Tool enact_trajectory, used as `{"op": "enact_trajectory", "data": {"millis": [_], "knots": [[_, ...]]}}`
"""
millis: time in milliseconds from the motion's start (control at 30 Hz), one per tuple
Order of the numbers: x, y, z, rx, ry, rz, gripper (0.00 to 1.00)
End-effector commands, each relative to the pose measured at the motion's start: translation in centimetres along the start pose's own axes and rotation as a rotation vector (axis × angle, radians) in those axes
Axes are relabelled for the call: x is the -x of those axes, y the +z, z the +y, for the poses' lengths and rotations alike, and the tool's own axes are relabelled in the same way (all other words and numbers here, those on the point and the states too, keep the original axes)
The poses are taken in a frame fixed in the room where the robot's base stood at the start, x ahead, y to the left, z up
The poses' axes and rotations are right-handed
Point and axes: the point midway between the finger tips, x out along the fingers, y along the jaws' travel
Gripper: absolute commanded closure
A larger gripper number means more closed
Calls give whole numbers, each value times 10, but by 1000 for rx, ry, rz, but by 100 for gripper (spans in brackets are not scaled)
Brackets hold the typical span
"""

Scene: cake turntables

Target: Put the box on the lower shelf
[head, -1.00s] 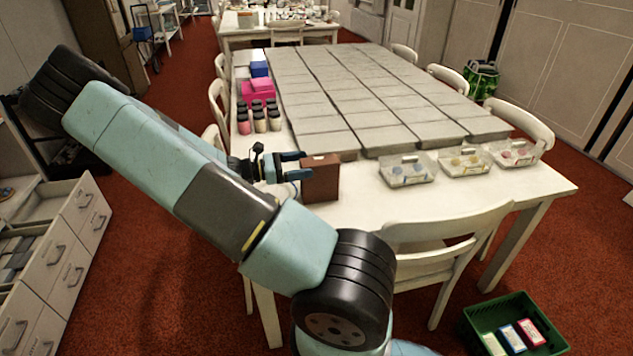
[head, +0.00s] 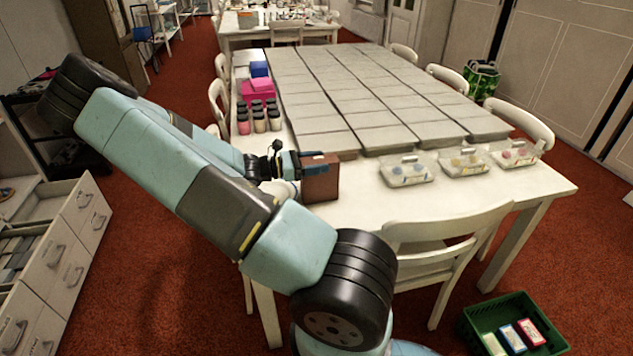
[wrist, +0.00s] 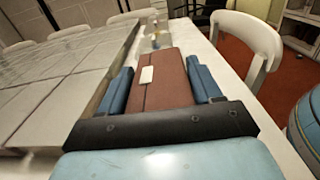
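The brown box (head: 321,180) stands upright on the near left part of the white table. It also fills the middle of the wrist view (wrist: 160,85), with a small pale label on its face. My gripper (head: 297,165) reaches to the box from the left. In the wrist view its two blue fingers (wrist: 160,90) lie on either side of the box, very close to it. They look open around it, with thin gaps. Which shelf is the lower shelf I cannot tell; a dark shelf rack (head: 85,158) is at the left, partly hidden by my arm.
Paint jars (head: 259,118) and a pink box (head: 258,90) stand behind the gripper. Grey tiles cover the table (head: 400,200) middle. Clear containers (head: 407,171) are to the right. Chairs (head: 445,250) surround the table. A green crate (head: 513,325) and white drawers (head: 65,255) stand around it.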

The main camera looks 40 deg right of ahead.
Motion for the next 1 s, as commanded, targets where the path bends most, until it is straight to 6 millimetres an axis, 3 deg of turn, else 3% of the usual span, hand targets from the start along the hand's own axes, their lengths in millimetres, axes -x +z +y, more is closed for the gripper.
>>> {"op": "enact_trajectory", "data": {"millis": [67, 633, 1000], "knots": [[0, 0, 0, 0, 1, 1, 45], [0, 0, 0, 0, 1, 1, 100], [0, 3, 0, -1, 1, 1, 100]]}}
